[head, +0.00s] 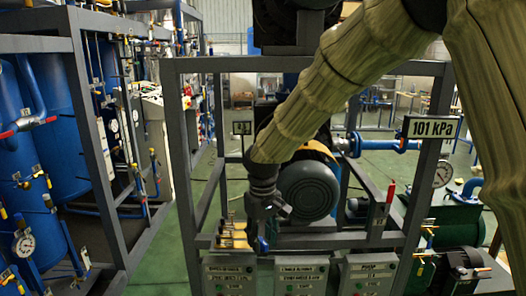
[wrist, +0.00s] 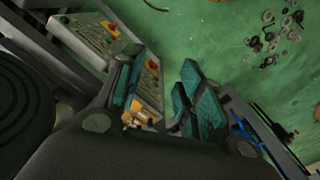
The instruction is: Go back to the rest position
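My arm, in a tan fabric sleeve, reaches from the upper right down to the middle of the head view. My gripper (head: 268,212) hangs in front of the frame, just above small brass valves (head: 232,236) and the control boxes. In the wrist view, my gripper (wrist: 160,85) shows two teal-padded fingers spread apart, with a gap between them. No held object shows in the gap. A yellow-orange fitting (wrist: 135,118) shows beside the left finger, and I cannot tell whether they touch.
Control boxes (head: 302,275) line the lower front of the grey frame (head: 186,160). A motor (head: 309,191) sits behind my gripper. A red-handled lever (head: 390,192) and a gauge (head: 443,174) are to the right. Blue tanks (head: 70,130) stand left. Green floor (head: 160,262) is open between the racks.

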